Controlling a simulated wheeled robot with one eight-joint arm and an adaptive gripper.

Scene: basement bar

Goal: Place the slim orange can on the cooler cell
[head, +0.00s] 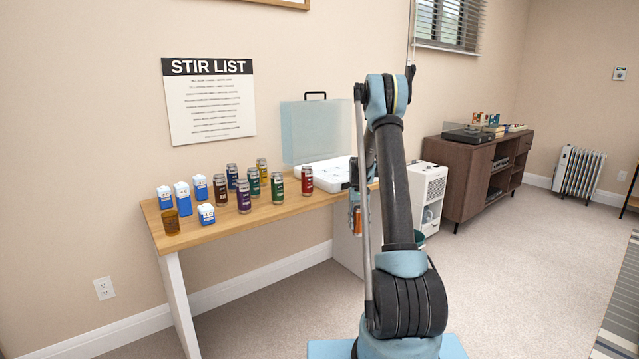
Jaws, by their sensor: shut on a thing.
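The slim orange can (357,222) is upright in my gripper (355,203), seen just left of my arm. My gripper is shut on its upper part, and my arm partly hides both. The can appears in front of the wooden counter's right end, clear of the top. The white cooler (318,179) sits on the counter behind, with its translucent blue lid (315,130) raised. Its cells are too small to tell apart, and my arm hides its right side.
Several slim cans, including a red can (307,181) close to the cooler, stand on the wooden counter (262,212). Blue-and-white cartons (183,198) and an amber glass (171,222) are at its left end. A white cabinet (428,195) stands right of my arm. The carpet in front is clear.

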